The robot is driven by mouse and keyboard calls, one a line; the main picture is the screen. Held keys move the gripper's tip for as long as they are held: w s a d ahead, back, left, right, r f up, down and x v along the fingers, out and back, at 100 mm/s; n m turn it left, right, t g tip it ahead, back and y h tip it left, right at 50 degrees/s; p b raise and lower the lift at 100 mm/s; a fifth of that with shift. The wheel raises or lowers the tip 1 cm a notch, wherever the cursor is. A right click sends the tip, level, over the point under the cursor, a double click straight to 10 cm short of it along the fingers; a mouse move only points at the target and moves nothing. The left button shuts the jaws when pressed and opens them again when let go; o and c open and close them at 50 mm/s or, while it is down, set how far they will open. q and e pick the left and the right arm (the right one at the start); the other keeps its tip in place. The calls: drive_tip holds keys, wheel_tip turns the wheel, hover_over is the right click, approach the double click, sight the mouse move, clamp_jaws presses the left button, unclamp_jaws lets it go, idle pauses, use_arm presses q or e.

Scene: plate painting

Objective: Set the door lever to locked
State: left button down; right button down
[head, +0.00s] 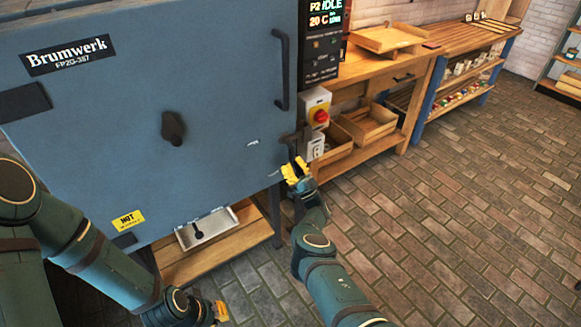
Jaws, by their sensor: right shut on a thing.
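The blue kiln door (90,120) is closed and carries a Brumwerk plate. A dark door lever (291,139) sits at the door's lower right edge, partly hidden by my gripper. My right gripper (296,169), with yellow fingers, is shut at the lever's lower end. The lever's exact angle is hard to make out. My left gripper (221,311) is low at the bottom of the view, away from the door; its fingers are too small and turned to tell their opening.
A vertical bar handle (283,70) and a dark knob (173,128) are on the door. A red switch (320,116) and a control panel (323,40) stand close right of it. A metal tray (207,229) lies below. The brick floor at right is clear.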

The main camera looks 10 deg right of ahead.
drive_tip(key=shift+w+r+n, duration=0.1)
drive_tip(key=shift+r+n, duration=0.05)
drive_tip(key=shift+n, duration=0.25)
drive_tip(key=c, duration=0.9)
unclamp_jaws()
drive_tip(key=shift+o, duration=0.2)
drive_tip(key=shift+d, duration=0.1)
drive_tip(key=v, duration=1.2)
drive_tip(key=shift+d, duration=0.1)
